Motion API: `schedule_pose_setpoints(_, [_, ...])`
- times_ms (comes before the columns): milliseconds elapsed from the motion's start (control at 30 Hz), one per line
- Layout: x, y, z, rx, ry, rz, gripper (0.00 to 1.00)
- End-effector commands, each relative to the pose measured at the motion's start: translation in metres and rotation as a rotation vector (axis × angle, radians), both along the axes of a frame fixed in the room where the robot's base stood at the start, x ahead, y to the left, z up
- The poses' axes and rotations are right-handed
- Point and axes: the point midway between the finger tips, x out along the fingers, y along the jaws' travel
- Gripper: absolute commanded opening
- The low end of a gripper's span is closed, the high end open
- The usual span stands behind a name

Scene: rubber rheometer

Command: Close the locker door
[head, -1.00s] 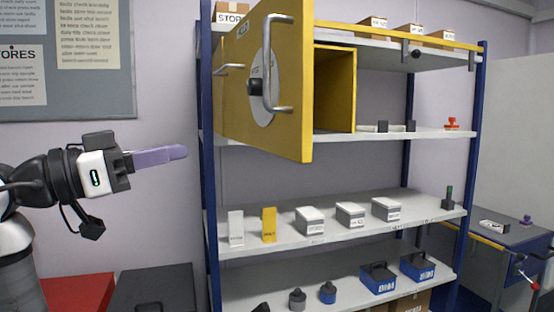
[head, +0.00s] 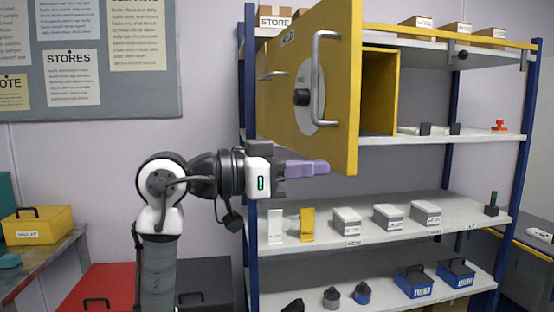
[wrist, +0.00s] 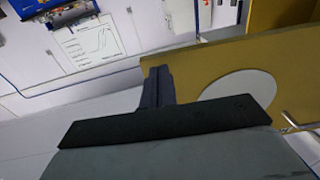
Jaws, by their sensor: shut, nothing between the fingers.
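The yellow locker (head: 378,92) stands on the upper part of the shelf rack. Its yellow door (head: 345,85) is swung wide open toward me, with a metal bar handle (head: 317,80), a round pale plate and a black knob (head: 301,97). In the wrist view the door (wrist: 215,68) lies just beyond my fingers, with its pale disc (wrist: 238,90) to the right. My gripper (head: 326,168) has purple-grey fingers, shut and empty, at the door's lower edge. The fingers (wrist: 157,78) overlap the door in the wrist view; I cannot tell whether they touch it.
The rack's blue post (head: 250,180) stands behind my arm. A shelf below holds white boxes (head: 388,216) and a yellow block (head: 307,224). Blue bins (head: 414,282) sit on the lowest shelf. A red case (head: 95,290) and a yellow bin (head: 37,225) are at left.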

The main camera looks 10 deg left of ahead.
Motion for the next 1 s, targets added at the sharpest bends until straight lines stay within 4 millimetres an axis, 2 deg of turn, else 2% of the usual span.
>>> schedule_pose_setpoints(200, [0.007,-0.014,0.0,0.0,0.001,0.0,0.0])
schedule_pose_setpoints(667, [0.008,-0.018,0.0,0.0,0.0,0.005,0.0])
schedule_pose_setpoints(867, [0.015,-0.038,-0.001,0.002,-0.002,0.049,0.0])
schedule_pose_setpoints(1000, [0.027,-0.067,-0.001,0.003,-0.004,0.116,0.0])
